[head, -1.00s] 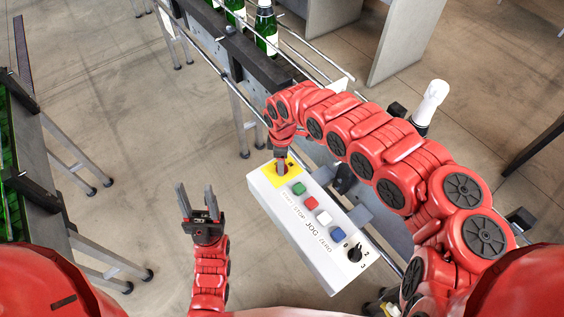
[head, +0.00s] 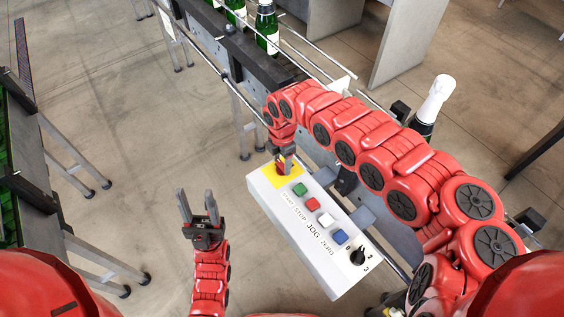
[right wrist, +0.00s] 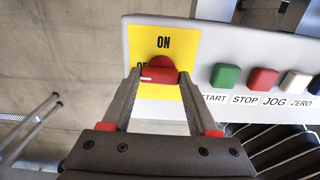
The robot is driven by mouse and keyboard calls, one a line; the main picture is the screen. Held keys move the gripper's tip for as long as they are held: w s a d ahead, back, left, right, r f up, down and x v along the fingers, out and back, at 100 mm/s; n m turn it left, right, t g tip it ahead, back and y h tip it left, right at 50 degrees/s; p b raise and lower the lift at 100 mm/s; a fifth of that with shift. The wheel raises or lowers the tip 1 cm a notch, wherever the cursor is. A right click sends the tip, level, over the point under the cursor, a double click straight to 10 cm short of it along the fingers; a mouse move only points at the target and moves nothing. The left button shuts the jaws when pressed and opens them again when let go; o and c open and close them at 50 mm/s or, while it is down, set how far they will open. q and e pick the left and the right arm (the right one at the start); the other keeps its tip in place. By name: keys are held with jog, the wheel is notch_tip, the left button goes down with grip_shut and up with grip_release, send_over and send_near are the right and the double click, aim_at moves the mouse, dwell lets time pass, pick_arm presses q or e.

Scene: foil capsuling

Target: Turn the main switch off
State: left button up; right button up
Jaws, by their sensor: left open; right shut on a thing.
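The main switch is a red knob (right wrist: 160,70) on a yellow plate (right wrist: 178,32) at the end of a white control box (head: 318,262). In the right wrist view "ON" is printed above the knob, and a label at its left is partly hidden by a finger. A white mark on the knob lies toward that left label. My right gripper (right wrist: 158,78) is shut on the knob, one finger on each side; in the head view it comes down over the yellow plate (head: 273,179). My left gripper (head: 198,207) is open and empty, left of the box.
Green (head: 299,189), red (head: 312,204), white (head: 326,219) and blue (head: 341,236) buttons and a black selector (head: 357,256) line the box. Bottles (head: 267,28) stand on the conveyor behind; a white-topped bottle (head: 436,97) stands right of my right arm.

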aim_at(282, 164)
jog(key=shift+w+r, duration=0.15)
dwell(0.3)
jog(key=o, duration=1.4)
jog(key=shift+d+r, duration=0.1)
jog(key=shift+r, duration=0.3)
notch_tip(282, 164, up, 6)
jog(key=shift+r, duration=0.15)
notch_tip(282, 164, up, 10)
jog(key=p, duration=0.8)
jog(key=shift+r, duration=0.1)
